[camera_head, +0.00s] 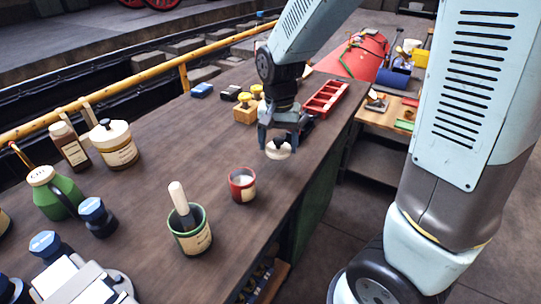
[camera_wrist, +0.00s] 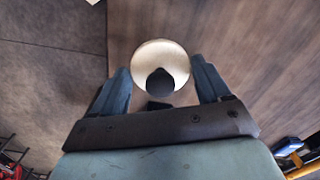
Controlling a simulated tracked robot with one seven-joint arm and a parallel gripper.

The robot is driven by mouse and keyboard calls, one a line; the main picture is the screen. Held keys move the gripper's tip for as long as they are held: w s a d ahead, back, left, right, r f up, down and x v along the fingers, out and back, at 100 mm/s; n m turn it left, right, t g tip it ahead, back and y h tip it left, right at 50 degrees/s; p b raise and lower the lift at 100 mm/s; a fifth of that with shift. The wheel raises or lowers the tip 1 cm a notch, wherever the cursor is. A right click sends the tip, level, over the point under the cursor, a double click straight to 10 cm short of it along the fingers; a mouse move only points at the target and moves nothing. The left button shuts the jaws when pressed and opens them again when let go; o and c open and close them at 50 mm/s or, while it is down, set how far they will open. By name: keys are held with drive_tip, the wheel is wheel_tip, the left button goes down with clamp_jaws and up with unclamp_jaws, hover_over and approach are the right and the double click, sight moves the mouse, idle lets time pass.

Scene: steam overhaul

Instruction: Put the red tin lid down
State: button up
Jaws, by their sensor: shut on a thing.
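My gripper (camera_head: 279,138) is shut on the knob of a round cream lid (camera_head: 278,153), which I take to be the red tin lid. The lid looks level and seems to be a little above the bench, though the gap is hard to judge. In the wrist view the lid (camera_wrist: 160,56) with its black knob (camera_wrist: 160,83) lies between my two fingers. The red tin (camera_head: 242,185) stands open on the bench (camera_head: 150,205), nearer the camera and left of the lid.
A green tin (camera_head: 190,237) with a pale-handled tool stands nearer the camera. A red tray (camera_head: 325,97) and a wooden block with yellow knobs (camera_head: 246,112) lie beyond my gripper. A jar and bottles stand at left. The bench's right edge is close to the lid.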

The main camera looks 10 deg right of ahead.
hover_over(272, 164)
wheel_tip(272, 164, down, 4)
drive_tip(key=shift+s+f, duration=0.15)
drive_tip(key=shift+f, duration=1.7)
drive_tip(key=shift+f, duration=0.15)
drive_tip(key=o, duration=1)
